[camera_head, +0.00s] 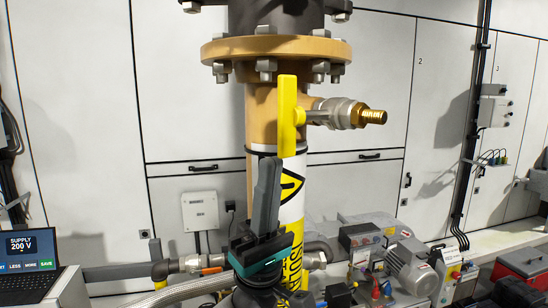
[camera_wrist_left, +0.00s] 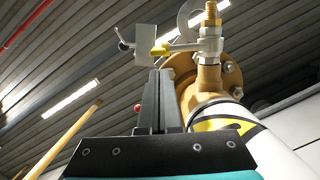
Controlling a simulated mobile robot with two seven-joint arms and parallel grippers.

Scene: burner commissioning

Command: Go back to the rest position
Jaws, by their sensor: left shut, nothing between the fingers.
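My left gripper (camera_head: 271,162) points upward in front of the tan and white vertical pipe. Its two dark fingers are together with nothing between them. In the left wrist view the closed fingertips (camera_wrist_left: 160,72) rise from the teal and black gripper body. The upright yellow valve lever (camera_head: 287,115) is just above the fingertips in the head view. I cannot tell how far behind them it is. The lever belongs to a side valve with a brass end (camera_head: 370,116). My right gripper is in neither view.
A bolted flange (camera_head: 275,48) tops the tan pipe. A laptop (camera_head: 30,262) reading "SUPPLY 200 V" stands at the lower left. A grey motor (camera_head: 412,268) and burner parts are at the lower right. White wall panels (camera_head: 375,80) stand behind.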

